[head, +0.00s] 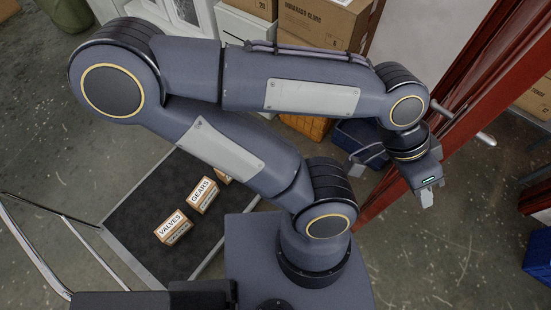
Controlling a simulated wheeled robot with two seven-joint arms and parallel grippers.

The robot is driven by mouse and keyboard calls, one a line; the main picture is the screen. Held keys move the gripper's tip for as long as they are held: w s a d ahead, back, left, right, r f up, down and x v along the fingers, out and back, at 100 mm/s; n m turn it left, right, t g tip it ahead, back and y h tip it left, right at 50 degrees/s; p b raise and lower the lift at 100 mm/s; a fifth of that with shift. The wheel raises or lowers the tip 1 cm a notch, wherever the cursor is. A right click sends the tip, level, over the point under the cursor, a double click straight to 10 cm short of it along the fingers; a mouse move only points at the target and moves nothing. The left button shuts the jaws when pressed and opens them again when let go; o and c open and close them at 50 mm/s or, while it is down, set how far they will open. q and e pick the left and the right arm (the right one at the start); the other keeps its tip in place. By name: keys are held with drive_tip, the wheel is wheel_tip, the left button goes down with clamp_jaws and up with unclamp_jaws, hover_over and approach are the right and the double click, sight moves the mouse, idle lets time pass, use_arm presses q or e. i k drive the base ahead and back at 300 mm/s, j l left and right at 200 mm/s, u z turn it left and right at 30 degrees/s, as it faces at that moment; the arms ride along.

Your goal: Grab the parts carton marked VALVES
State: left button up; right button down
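The VALVES carton (171,228), a small brown box with a white label, sits on a dark mat-topped platform (135,215) at the lower left. The GEARS carton (203,196) sits just beyond it, up and to the right. A third carton (224,179) behind that is mostly hidden by my arm. My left gripper (425,198) hangs at the right, beside a red post and far from the cartons. It appears small and edge-on, so its opening is unclear. I see nothing held in it. My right gripper is not in view.
Metal rails (35,250) border the platform on the left. A red upright post (480,90) stands close to my gripper. Large cardboard boxes (325,22), an orange bin (308,127) and a blue bin (357,140) are at the back. The mat left of VALVES is clear.

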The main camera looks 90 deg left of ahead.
sight(177, 226)
drive_tip(key=u, duration=0.45)
drive_tip(key=l+u, duration=0.1)
drive_tip(key=u, duration=0.75)
drive_tip(key=k+u, duration=0.1)
drive_tip(key=u, duration=3.15)
drive_tip(key=i+j+u, duration=0.1)
drive_tip(key=u, duration=0.25)
drive_tip(key=i+j+u, duration=0.15)
drive_tip(key=u, duration=0.2)
drive_tip(key=i+j+u, duration=0.15)
drive_tip(key=u, duration=0.2)
